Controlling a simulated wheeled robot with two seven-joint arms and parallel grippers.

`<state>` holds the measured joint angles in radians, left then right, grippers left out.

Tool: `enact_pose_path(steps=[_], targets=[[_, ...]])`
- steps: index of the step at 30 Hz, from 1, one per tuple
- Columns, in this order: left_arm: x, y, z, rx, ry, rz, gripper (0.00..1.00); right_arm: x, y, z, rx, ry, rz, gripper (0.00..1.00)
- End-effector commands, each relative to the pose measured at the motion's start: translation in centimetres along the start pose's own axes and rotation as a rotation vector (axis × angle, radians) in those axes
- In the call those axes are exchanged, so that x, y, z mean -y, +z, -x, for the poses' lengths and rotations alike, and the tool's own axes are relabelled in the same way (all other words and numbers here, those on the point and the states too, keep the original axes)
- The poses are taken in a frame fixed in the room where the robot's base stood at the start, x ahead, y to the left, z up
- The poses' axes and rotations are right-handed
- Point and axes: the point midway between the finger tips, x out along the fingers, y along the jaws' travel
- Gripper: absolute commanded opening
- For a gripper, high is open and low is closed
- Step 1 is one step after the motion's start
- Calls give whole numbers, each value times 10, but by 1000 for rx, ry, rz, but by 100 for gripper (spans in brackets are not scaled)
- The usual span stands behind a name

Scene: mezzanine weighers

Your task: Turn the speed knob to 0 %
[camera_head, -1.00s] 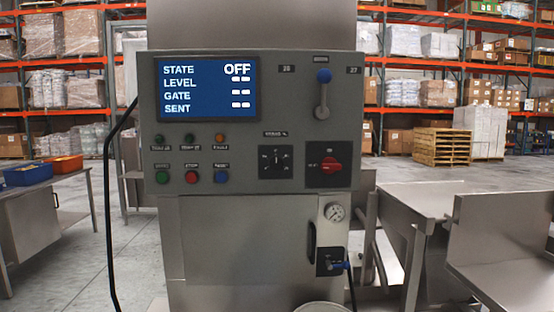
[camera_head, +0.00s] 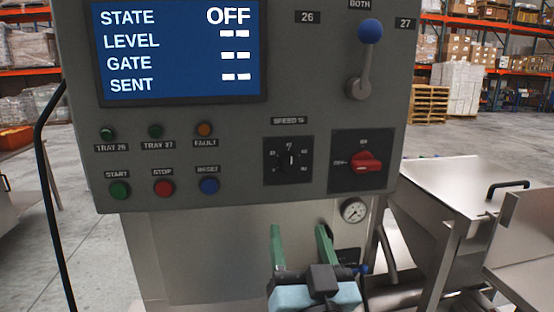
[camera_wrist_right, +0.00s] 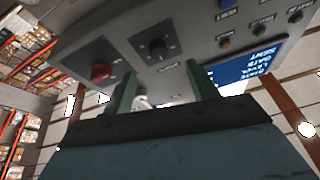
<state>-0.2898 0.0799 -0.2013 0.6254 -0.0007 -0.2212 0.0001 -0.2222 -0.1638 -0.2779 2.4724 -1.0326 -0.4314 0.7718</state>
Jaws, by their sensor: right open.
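The black speed knob (camera_head: 288,160) sits on a dark square plate labelled SPEED % on the grey control panel. Its pointer stands close to upright; the exact scale reading is too small to tell. The knob also shows in the right wrist view (camera_wrist_right: 157,47), beyond the fingers. My right gripper (camera_head: 298,232) is open and empty, its two green fingers pointing up below the panel, apart from the knob. The fingers also show in the right wrist view (camera_wrist_right: 160,92). My left gripper is not in view.
Beside the knob is a red rotary switch (camera_head: 364,161). A blue-topped lever (camera_head: 369,32) stands above, a display (camera_head: 182,50) reading STATE OFF at upper left. Green, red and blue buttons (camera_head: 164,187) lie left. A pressure gauge (camera_head: 354,210) and steel chute (camera_head: 465,190) are at the right.

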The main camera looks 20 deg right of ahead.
Motion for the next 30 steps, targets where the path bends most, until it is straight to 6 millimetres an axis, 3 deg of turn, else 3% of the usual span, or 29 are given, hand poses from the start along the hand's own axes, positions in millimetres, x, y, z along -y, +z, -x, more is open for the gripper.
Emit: enact_pose_path(steps=[3, 15, 24, 30], targets=[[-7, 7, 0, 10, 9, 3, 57, -6, -14, 2, -23, 23, -18, 58], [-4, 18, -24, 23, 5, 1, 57, -6, -14, -24, -31, 20, -15, 58], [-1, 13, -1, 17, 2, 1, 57, -7, -20, -89, -27, 21, -11, 58], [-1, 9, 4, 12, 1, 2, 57, -8, -18, -118, -24, 21, -14, 58]])
